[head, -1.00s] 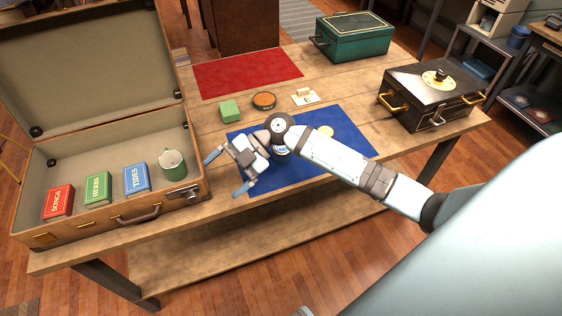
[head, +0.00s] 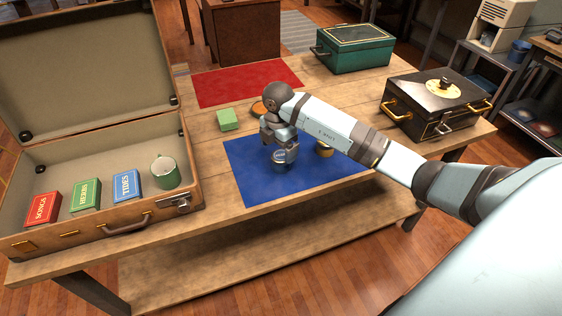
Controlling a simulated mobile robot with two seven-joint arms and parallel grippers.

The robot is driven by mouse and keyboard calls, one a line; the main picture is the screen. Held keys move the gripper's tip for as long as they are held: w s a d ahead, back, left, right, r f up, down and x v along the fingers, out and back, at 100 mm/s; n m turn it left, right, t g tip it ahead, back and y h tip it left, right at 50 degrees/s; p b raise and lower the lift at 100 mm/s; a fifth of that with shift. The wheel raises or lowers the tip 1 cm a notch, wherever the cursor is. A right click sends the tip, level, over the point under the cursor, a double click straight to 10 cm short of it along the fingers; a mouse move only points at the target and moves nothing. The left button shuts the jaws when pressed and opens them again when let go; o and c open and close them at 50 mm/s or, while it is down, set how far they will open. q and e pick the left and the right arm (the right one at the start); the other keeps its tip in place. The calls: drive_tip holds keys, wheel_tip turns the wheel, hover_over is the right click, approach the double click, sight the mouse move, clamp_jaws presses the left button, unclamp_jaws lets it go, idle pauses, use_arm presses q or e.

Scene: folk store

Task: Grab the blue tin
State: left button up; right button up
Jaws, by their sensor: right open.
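The blue tin (head: 279,163) appears as a small blue round shape with a pale top on the blue cloth (head: 248,184). My right gripper (head: 281,155) reaches in from the right and points down directly over it. The gripper is open, its fingers at or around the tin. The wrist hides part of the fingers and the tin, so I cannot tell whether they touch. My left gripper is not in view.
A brass-coloured tin (head: 323,150) stands just right of the gripper, partly behind my forearm. An open suitcase (head: 100,238) holds books and a green mug (head: 165,172). A black box (head: 432,108) stands right.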

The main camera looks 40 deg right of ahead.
sight(280, 156)
drive_tip(key=shift+s+d+f, duration=0.1)
drive_tip(key=shift+f, duration=1.3)
drive_tip(key=shift+d+f, duration=0.1)
drive_tip(key=shift+f, duration=1.25)
drive_tip(key=c, duration=1)
